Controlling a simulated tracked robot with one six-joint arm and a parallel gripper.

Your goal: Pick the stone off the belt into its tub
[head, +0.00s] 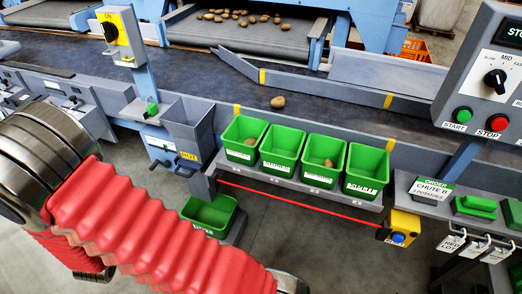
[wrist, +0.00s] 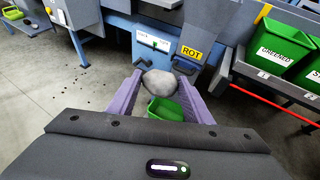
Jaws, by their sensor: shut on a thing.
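My gripper (wrist: 162,70) shows in the wrist view, with its purple fingers shut on a smooth grey stone (wrist: 161,83) near their tips. A green tub (wrist: 166,106) shows below and partly behind the stone, well apart from it. In the head view this low green tub (head: 212,216) stands on a low shelf under the grey chute, partly hidden by my red-sleeved arm. Its label is too small to read. The dark belt (head: 215,76) carries a single potato (head: 278,102). The gripper and stone are out of sight in the head view.
A grey chute marked ROT (wrist: 199,28) stands ahead of the gripper.

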